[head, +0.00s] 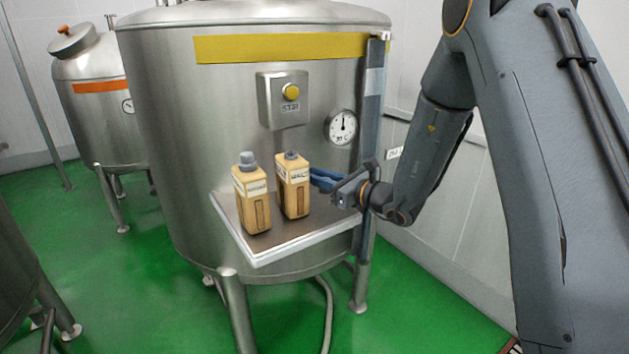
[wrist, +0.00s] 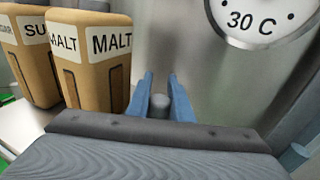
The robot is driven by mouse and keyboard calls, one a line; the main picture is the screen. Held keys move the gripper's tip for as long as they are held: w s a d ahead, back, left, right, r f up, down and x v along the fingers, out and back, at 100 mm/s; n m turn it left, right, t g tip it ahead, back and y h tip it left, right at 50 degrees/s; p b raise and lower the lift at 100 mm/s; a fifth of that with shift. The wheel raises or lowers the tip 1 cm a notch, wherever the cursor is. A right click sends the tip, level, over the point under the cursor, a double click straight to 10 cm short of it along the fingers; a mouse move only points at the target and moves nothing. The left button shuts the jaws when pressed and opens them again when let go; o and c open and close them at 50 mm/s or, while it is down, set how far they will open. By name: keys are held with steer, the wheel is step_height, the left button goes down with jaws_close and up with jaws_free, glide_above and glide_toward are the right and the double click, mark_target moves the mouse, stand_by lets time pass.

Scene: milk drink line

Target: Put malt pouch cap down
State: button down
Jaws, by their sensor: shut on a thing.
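The malt pouch (head: 293,190) is a tan pouch with a white label, standing upright on the shelf (head: 262,256); it also shows in the wrist view (wrist: 92,70). A short dark spout shows on its top in the head view, with no tall cap on it. My gripper (head: 317,179) is just right of the malt pouch. In the wrist view its blue fingers (wrist: 160,88) are shut on a small grey cap (wrist: 161,101). The cap is hidden in the head view. I cannot tell its height above the shelf.
A sugar pouch (head: 252,196) with a grey cap stands left of the malt pouch. Behind the shelf is a steel tank (head: 190,150) with a stir button (head: 291,92) and a 30 C dial (head: 341,127). The shelf's front is bare.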

steer(key=shift+f, duration=0.65)
steer(key=shift+w+a+f+p, duration=0.15)
steer(key=shift+f+p, duration=0.2)
steer(key=shift+p, duration=0.25)
steer(key=shift+f, duration=0.1)
